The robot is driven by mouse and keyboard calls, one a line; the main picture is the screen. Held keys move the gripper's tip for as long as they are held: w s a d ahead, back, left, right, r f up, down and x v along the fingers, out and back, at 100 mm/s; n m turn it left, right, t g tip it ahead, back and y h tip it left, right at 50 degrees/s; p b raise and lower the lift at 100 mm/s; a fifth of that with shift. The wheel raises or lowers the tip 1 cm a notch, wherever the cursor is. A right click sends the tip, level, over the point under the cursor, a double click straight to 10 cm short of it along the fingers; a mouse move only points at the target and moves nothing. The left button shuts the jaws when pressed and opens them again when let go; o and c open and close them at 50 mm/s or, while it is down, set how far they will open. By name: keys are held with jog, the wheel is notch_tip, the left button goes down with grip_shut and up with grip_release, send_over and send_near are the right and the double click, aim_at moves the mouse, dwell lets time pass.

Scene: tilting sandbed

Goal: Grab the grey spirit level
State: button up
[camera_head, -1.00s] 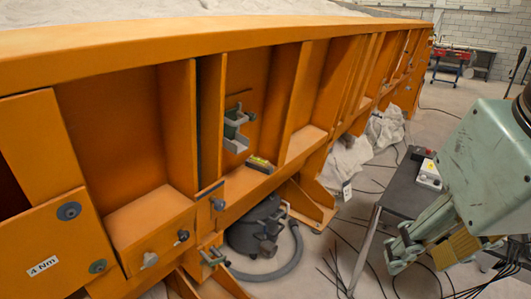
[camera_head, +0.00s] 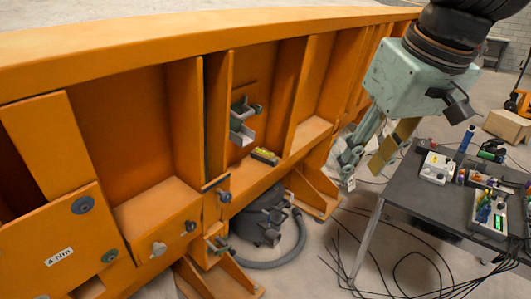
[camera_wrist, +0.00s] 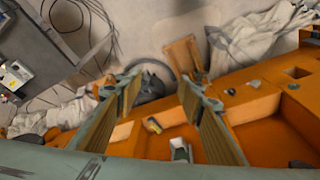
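A small grey-and-yellow block (camera_head: 265,156), which looks like the spirit level, lies on a ledge of the orange sandbed frame (camera_head: 170,205). In the wrist view the small block (camera_wrist: 153,125) shows between my fingers, beyond their tips. My gripper (camera_head: 362,163) is to the right of the block in the head view, apart from it. In the wrist view my gripper (camera_wrist: 160,92) has its two tan-padded fingers spread wide, with nothing held.
A grey-green bracket (camera_head: 242,122) juts from the frame just beside the block. Upright orange ribs flank this bay. A dark table (camera_head: 400,190) with instruments stands at the right. A dark vacuum (camera_head: 262,218) with a hose stands on the floor below.

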aim_at(268, 152)
jog(key=w+a+f+n+y+p, duration=0.1)
jog(key=w+a+f+n+p, duration=0.2)
jog(key=w, duration=1)
jog(key=w+a+f+n+y+p, duration=0.1)
jog(key=w+a+f, duration=0.3)
jog(key=w, duration=0.8)
jog(key=w+a+f+n+g+p, duration=0.1)
jog(key=w+a+f+n+p, duration=0.2)
jog(key=w+f, duration=1.5)
jog(key=shift+p+x, duration=0.35)
jog(key=shift+x, duration=0.65)
jog(key=shift+s+a, duration=0.15)
jog(key=shift+w+a+p, duration=0.15)
jog(key=shift+w+a, duration=0.8)
jog(key=shift+a, duration=0.55)
jog(key=shift+w+a+p, duration=0.2)
jog(key=shift+w+a, duration=0.8)
jog(key=shift+a, duration=0.5)
jog(key=shift+w+a+p, duration=0.15)
jog(key=shift+w+a, duration=0.8)
jog(key=shift+a, duration=0.55)
jog(key=shift+a, duration=0.1)
